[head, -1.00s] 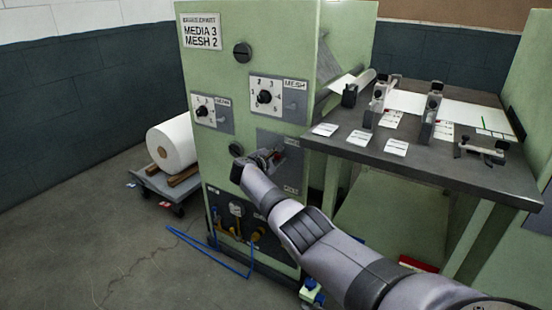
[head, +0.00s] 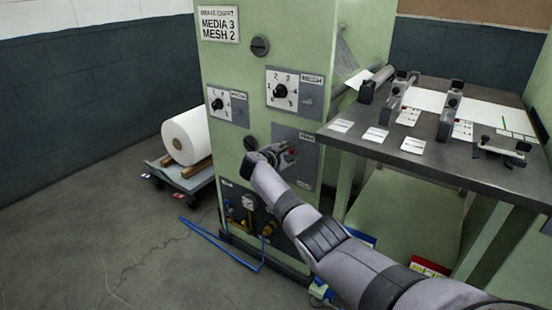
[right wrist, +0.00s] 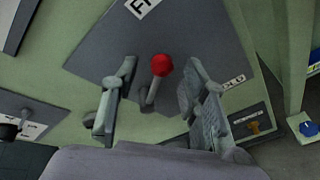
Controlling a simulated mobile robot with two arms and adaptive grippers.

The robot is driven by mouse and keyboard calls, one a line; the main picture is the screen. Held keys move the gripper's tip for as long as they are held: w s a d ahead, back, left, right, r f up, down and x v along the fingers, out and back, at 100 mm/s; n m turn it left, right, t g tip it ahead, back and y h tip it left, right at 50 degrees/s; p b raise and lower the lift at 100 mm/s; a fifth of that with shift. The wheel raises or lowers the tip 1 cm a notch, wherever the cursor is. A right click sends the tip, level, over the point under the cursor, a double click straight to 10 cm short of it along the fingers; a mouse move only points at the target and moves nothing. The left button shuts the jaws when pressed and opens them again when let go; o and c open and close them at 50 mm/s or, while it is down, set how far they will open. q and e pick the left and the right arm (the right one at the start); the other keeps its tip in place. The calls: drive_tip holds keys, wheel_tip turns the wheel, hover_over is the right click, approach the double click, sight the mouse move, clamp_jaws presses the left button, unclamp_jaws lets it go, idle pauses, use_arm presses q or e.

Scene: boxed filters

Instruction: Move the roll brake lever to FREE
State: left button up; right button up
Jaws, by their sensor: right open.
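The roll brake lever has a red knob (right wrist: 161,66) on a short grey arm and stands on a dark grey plate (right wrist: 100,48) in the right wrist view. A label (right wrist: 143,6) starting with "F" is cut off at the top edge; another label (right wrist: 233,81) is partly hidden by the right-hand finger. My right gripper (right wrist: 160,82) is open, one finger on each side of the lever, with visible gaps. In the head view my right gripper (head: 270,155) is at the brake plate (head: 306,168), and a bit of red shows beside it. My left gripper is not in view.
Two dials, one at left (head: 219,104) and one at right (head: 281,91), are above the brake plate on the green cabinet. A dark table (head: 400,154) juts out at right. A paper roll (head: 186,136) sits on a cart at left. A blue hose (head: 225,246) lies on the floor.

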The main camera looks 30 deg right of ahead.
drive_tip(key=v, duration=1)
idle(0.3)
